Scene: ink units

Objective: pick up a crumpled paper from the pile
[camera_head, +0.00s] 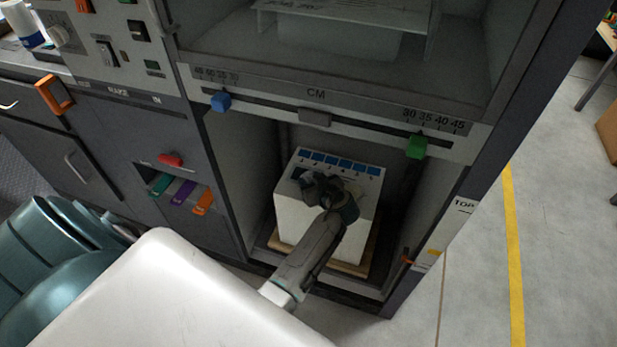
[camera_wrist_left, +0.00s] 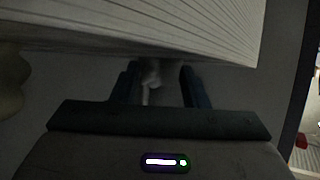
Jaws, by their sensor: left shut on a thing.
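The pile (camera_head: 296,218) is a tall white paper stack in the lower bay of the machine, with a row of blue marks along the back of its top. Its layered sheet edges fill the top of the left wrist view (camera_wrist_left: 200,28). My left gripper (camera_head: 328,190) is at the pile, and my arm hides part of the pile's front and top. In the left wrist view, my left fingers (camera_wrist_left: 160,85) hold a small pale crumpled paper (camera_wrist_left: 152,76). It is dim and mostly hidden there, and I cannot make it out in the head view. My right gripper is not in view.
The pile stands on a tan board (camera_head: 357,268) between the bay's side walls. Above it runs a scale rail with a blue slider (camera_head: 220,101) and a green slider (camera_head: 416,146). Colored tabs (camera_head: 182,192) stick out at left. Open floor lies at right.

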